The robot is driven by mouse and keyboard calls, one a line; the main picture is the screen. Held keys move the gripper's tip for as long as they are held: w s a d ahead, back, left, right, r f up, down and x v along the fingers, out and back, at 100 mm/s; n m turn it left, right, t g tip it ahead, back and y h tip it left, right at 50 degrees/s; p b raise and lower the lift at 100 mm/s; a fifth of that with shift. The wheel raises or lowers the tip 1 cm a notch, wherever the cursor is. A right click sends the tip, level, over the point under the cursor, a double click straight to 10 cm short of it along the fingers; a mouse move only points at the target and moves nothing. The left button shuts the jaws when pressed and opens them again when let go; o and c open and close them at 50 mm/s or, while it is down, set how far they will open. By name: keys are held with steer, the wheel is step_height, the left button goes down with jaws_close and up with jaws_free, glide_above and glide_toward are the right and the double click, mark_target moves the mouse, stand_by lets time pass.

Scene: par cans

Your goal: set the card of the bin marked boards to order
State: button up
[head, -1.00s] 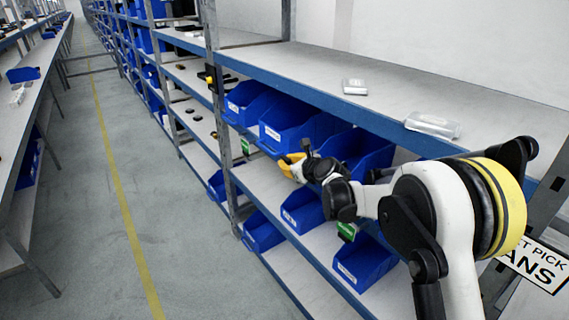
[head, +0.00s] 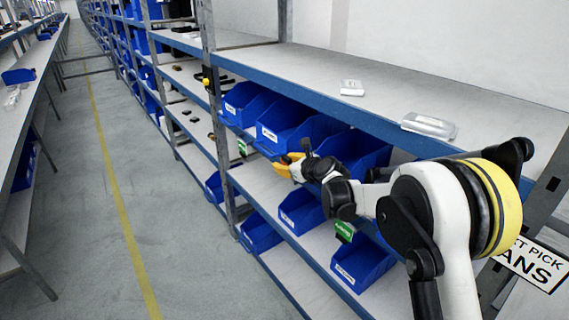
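Blue bins with white labels stand on the rack, and the labels are too small to read, so I cannot tell which bin is marked boards. The upper row has a left bin (head: 245,106), a middle bin (head: 287,131) and a right bin (head: 366,158), partly behind my arm. A green card (head: 242,148) hangs at the shelf edge below the left and middle bins. Another green card (head: 344,231) is on the lower row. My gripper (head: 284,165), with yellow fingers, is just below the front of the middle bin. Whether its fingers are apart is too small to tell.
Lower bins (head: 301,211), (head: 362,264) stand beneath my arm. Two clear packs (head: 352,88), (head: 430,126) lie on the top shelf. A grey post (head: 213,90) rises left of the upper bins. The aisle floor (head: 165,200) is clear.

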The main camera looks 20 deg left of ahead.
steer(key=shift+d, duration=0.1)
steer(key=v, duration=1.2)
steer(key=s+d+r+n+h, duration=0.25)
steer(key=s+d+n, duration=0.25)
steer(key=s+d, duration=0.25)
steer(key=s+d+r+n+h, duration=0.2)
steer(key=s+d+r+n, duration=0.3)
steer(key=d, duration=0.3)
steer(key=s+d+f+n+g+h, duration=0.1)
steer(key=s+d+f+n+h, duration=0.1)
steer(key=s+d+n, duration=0.5)
steer(key=s+d+f+n+g+h, duration=0.1)
steer(key=s+d+f+n+h, duration=0.2)
steer(key=s+d+n, duration=0.4)
steer(key=s+d+f, duration=0.1)
steer(key=s+d, duration=0.3)
steer(key=s, duration=0.5)
steer(key=shift+s+f, duration=0.35)
steer(key=shift+f, duration=0.05)
steer(key=shift+h, duration=0.25)
